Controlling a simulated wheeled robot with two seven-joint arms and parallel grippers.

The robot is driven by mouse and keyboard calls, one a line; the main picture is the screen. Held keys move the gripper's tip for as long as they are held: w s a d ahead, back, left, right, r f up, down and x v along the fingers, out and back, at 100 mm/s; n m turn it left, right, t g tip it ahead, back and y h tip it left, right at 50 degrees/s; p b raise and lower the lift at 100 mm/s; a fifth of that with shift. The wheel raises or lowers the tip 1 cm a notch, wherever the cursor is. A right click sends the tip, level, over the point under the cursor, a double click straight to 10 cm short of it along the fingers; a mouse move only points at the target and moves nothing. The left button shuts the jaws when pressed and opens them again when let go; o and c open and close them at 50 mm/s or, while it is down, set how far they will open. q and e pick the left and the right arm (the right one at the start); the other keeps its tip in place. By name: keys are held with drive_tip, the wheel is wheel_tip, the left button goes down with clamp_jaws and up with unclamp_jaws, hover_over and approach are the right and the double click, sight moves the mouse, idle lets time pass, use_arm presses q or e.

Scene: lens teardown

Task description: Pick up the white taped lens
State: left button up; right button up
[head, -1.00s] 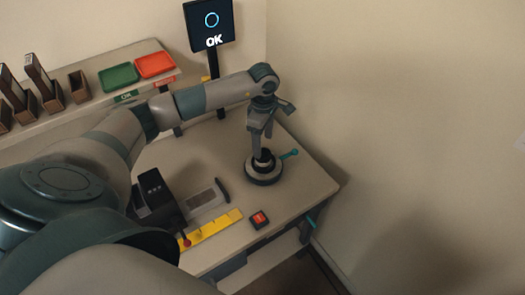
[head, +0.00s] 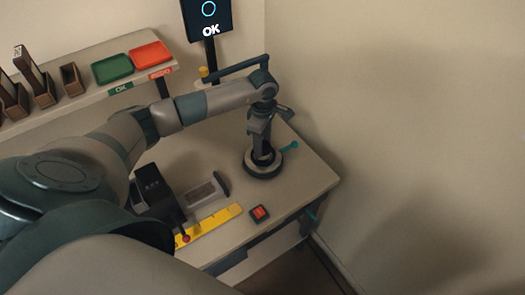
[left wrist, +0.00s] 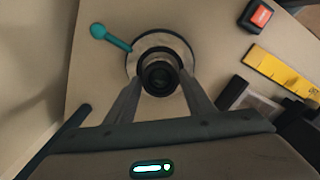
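A dark lens (left wrist: 161,77) stands upright in a round holder with a pale top (left wrist: 184,48) in the left wrist view. From above I see its black barrel and glass; I cannot make out white tape. In the head view the holder (head: 263,171) is a dark round base near the table's right side. My left gripper (left wrist: 161,80) points down over it, with one finger at each side of the lens. The fingers are apart, but I cannot tell whether they touch the barrel. My right gripper is not in view.
A teal-handled tool (head: 289,147) sticks out beside the holder. A red button box (head: 259,213), a yellow strip (head: 220,219) and a black device (head: 153,188) are on the table. Green (head: 113,69) and red (head: 152,54) trays sit on the back shelf. A wall is close on the right.

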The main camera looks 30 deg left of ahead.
use_arm(q)
drive_tip(key=c, duration=0.8)
drive_tip(key=shift+r, duration=0.15)
drive_tip(key=shift+r+b, duration=0.55)
drive_tip(key=shift+b, duration=0.05)
wheel_tip(320, 180, up, 2)
drive_tip(key=shift+w+r+b, duration=0.1)
drive_tip(key=shift+r+b, duration=0.1)
drive_tip(key=shift+b, duration=0.6)
drive_tip(key=d+r+b, duration=0.1)
drive_tip(key=d+r, duration=0.1)
drive_tip(key=d, duration=0.2)
drive_tip(key=d+r+b, duration=0.2)
drive_tip(key=d+r, duration=0.1)
drive_tip(key=d+r+b, duration=0.1)
drive_tip(key=d+r, duration=0.1)
drive_tip(key=d, duration=0.2)
drive_tip(key=shift+d+r, duration=0.15)
drive_tip(key=shift+d, duration=0.2)
